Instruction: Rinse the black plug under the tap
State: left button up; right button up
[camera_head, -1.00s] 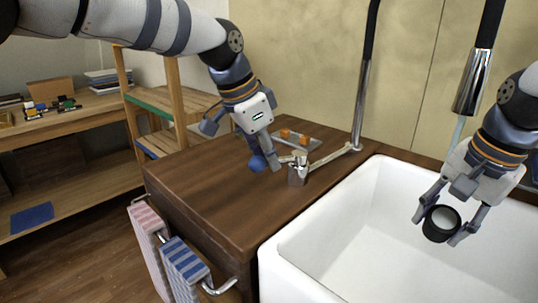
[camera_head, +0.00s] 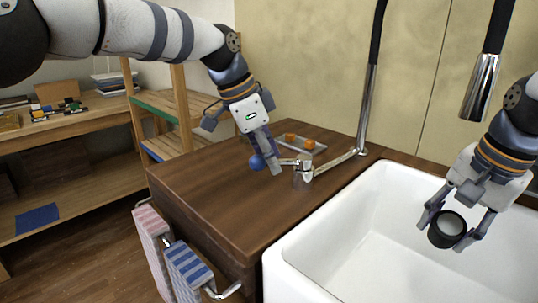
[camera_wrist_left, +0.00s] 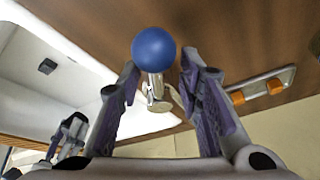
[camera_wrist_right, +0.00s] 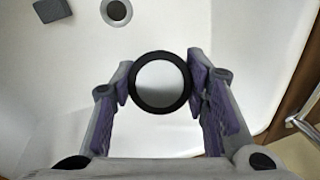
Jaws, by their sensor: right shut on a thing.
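The black plug (camera_head: 447,229), a dark ring with a pale face, is held between the fingertips of my right gripper (camera_head: 448,224) above the white sink (camera_head: 345,225). It also shows in the right wrist view (camera_wrist_right: 160,82). The chrome tap spout (camera_head: 480,88) hangs above and right of the plug. No stream shows below it now. The tap's blue ball knob (camera_head: 257,162) sits on a chrome lever (camera_wrist_left: 155,88) on the wooden counter. My left gripper (camera_wrist_left: 158,75) is open, with a finger on each side of the lever and knob; contact cannot be told.
A grey tray (camera_head: 316,147) with orange pieces (camera_head: 291,138) lies behind the lever. Striped towels (camera_head: 185,268) hang on the counter's front. Wooden shelves (camera_head: 175,108) stand at the left. A drain (camera_wrist_right: 117,12) and a grey block (camera_wrist_right: 52,10) show in the sink.

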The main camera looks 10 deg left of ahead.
pick_arm(q)
jog(key=v, duration=1.2)
pick_arm(e)
jog(key=s+a, duration=0.2)
jog(key=s, duration=0.5)
jog(key=shift+s+a, duration=0.25)
jog(key=shift+a, duration=0.15)
dwell(1.6)
